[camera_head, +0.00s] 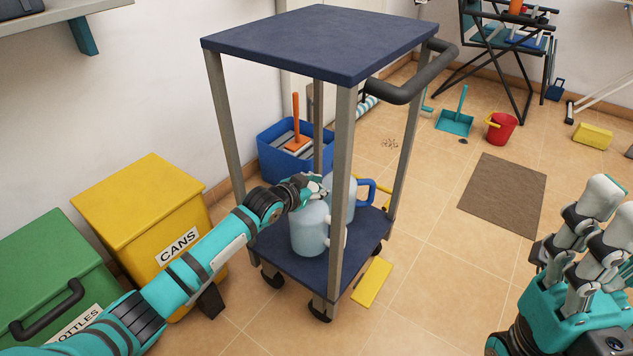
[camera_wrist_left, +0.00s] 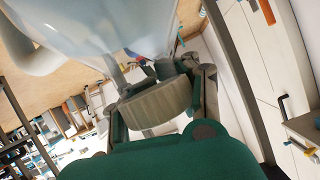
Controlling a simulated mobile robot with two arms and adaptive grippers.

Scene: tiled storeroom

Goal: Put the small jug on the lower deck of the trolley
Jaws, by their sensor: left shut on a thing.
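The trolley has a navy top deck (camera_head: 320,40) and a navy lower deck (camera_head: 297,270) on grey posts. A pale blue jug with a pale handle (camera_head: 309,232) is upright at the lower deck; I cannot tell whether its base touches. My left gripper (camera_head: 313,187) reaches in between the posts and is shut on the jug's top. In the left wrist view, the jug's grey cap (camera_wrist_left: 155,106) is between the fingers. A second jug with a blue handle (camera_head: 367,190) stands behind, partly hidden by a post. My right gripper (camera_head: 616,208) is open and empty, far right.
A near post (camera_head: 341,190) and the top deck hem in my left arm. A yellow bin (camera_head: 140,205) and a green bin (camera_head: 50,270) stand left. A blue tub (camera_head: 285,160) is behind the trolley.

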